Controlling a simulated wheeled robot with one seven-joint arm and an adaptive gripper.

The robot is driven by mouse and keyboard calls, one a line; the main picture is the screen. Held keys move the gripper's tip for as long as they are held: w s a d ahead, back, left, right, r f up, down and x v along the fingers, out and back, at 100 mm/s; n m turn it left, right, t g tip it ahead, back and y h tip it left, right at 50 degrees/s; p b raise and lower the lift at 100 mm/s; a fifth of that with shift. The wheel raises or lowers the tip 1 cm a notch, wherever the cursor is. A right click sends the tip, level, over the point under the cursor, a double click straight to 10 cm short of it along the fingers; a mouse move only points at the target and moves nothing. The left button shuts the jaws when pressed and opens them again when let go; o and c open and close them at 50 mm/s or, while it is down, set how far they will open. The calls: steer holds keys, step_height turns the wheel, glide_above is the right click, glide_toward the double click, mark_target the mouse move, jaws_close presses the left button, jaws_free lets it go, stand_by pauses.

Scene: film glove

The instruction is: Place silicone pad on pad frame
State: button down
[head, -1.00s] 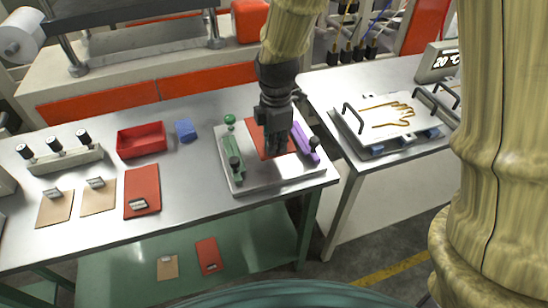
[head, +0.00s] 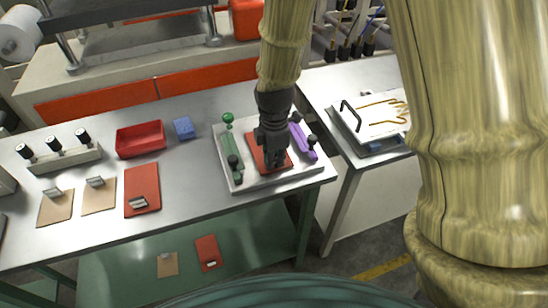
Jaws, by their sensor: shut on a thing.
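The pad frame (head: 240,183) is a light grey plate on the right end of the metal table. A green bar lies along its left side and a purple bar (head: 303,141) along its right side. The red silicone pad (head: 256,157) lies within the frame outline, between the two bars. My gripper (head: 273,163) points down over the pad and is shut on it. The fingertips and the gripped part of the pad are mostly hidden by the gripper body. I cannot tell whether the pad rests fully flat.
A red tray (head: 140,139) and a blue block (head: 185,128) stand left of the frame. Another red pad (head: 142,183) and two tan pads lie at the table's left, near a block with black knobs (head: 60,154). A plate with a glove outline (head: 375,122) stands on the right table.

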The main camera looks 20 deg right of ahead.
steer(key=c, duration=1.6)
jaws_free()
steer(key=shift+f, duration=0.1)
step_height(320, 180, up, 12)
steer(key=b, duration=0.1)
steer(key=shift+b, duration=0.35)
steer(key=shift+s, duration=0.1)
